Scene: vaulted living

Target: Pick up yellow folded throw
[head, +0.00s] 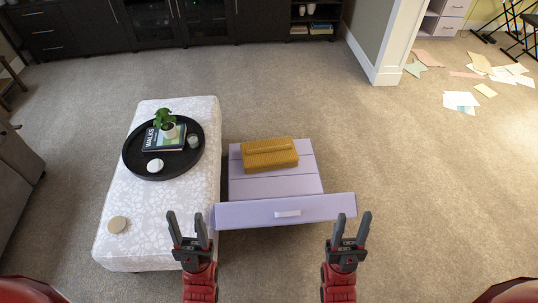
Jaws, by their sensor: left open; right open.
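The yellow folded throw (270,153) lies on top of a low lilac drawer unit (290,187), towards its far side. My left gripper (188,229) is open and empty, near the front of the white patterned ottoman and short of the throw. My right gripper (350,230) is open and empty, in front of the right end of the lilac drawer front (330,208). Both grippers are apart from the throw, which is fully in view.
Papers (461,99) lie scattered at the upper right. Carpet right of the unit is clear.

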